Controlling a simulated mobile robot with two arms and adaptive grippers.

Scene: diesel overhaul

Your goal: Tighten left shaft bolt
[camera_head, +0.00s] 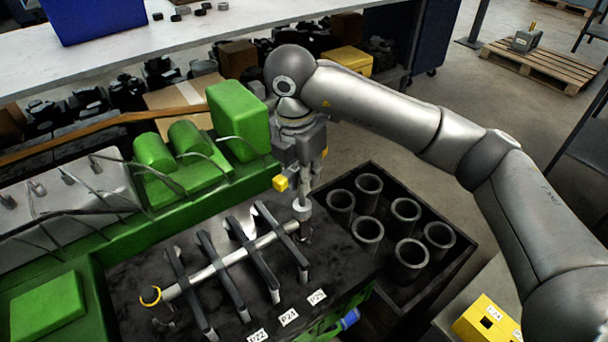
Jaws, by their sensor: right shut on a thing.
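A light grey shaft (232,258) lies slantwise across several dark supports (217,275) on the dark top of the green engine (170,190). A yellow ring (150,296) sits around a piece at the shaft's left end. My right gripper (306,178) is above the shaft's right end, shut on a grey tool with a yellow end (280,183). The tool's round lower part (302,211) points down at the shaft's right end. A bolt under it cannot be made out, and I cannot tell if they touch. My left gripper is not in view.
A black tray (458,262) with several grey cylinder sleeves (369,192) stands right of the shaft. A yellow box (484,318) lies at the lower right. White labels (289,317) mark the front edge. A shelf with a blue bin (95,15) is behind.

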